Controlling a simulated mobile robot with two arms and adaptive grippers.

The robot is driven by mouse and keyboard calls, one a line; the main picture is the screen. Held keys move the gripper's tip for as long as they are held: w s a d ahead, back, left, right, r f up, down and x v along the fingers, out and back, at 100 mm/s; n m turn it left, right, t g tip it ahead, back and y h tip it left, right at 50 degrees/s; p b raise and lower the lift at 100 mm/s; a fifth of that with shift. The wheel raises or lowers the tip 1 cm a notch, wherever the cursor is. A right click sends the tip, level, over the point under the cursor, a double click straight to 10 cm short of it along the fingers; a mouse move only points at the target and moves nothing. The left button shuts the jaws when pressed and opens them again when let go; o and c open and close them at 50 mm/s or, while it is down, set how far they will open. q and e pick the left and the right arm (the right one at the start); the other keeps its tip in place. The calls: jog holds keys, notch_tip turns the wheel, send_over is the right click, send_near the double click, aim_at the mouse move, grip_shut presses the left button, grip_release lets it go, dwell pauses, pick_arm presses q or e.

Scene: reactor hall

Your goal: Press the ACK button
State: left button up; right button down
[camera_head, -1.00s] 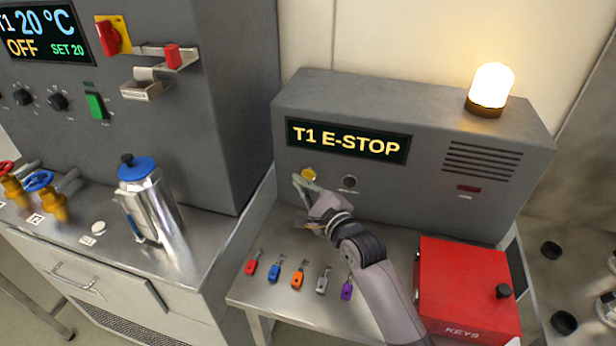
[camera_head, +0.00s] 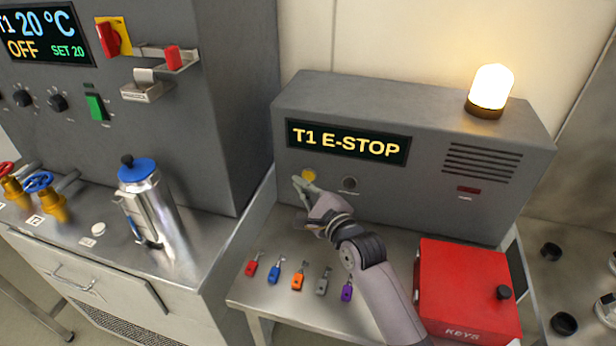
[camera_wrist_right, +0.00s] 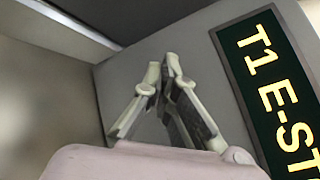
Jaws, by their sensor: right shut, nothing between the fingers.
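The yellow button (camera_head: 309,174) sits on the front of the grey alarm box (camera_head: 420,185), below a display (camera_head: 348,142) reading "T1 E-STOP". Its label is not readable, so I cannot confirm the word ACK. My right gripper (camera_head: 298,182) is shut and empty, its fingertips just left of and slightly below the button in the head view. I cannot tell whether they touch the box. In the right wrist view the closed fingertips (camera_wrist_right: 170,66) are in front of the grey panel, left of the display (camera_wrist_right: 268,85); the button does not show there. My left gripper is not in view.
A dark round button or lock (camera_head: 350,184) is right of the yellow one. An amber lamp (camera_head: 490,90) glows on the box. A metal jug (camera_head: 150,205) stands left.

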jog(key=shift+w, duration=0.1)
jog(key=shift+w+d, duration=0.1)
jog(key=shift+w, duration=0.25)
jog(key=shift+w+d, duration=0.15)
jog(key=shift+w, duration=0.2)
dwell(1.0)
jog(key=shift+s+a+p, duration=0.25)
jog(key=shift+s+p, duration=0.55)
jog(key=s+p, duration=0.1)
jog(key=s+a+p, duration=0.1)
jog(key=s, duration=0.1)
jog(key=s+p, duration=0.1)
jog(key=shift+s+a, duration=0.3)
jog(key=shift+s, duration=0.05)
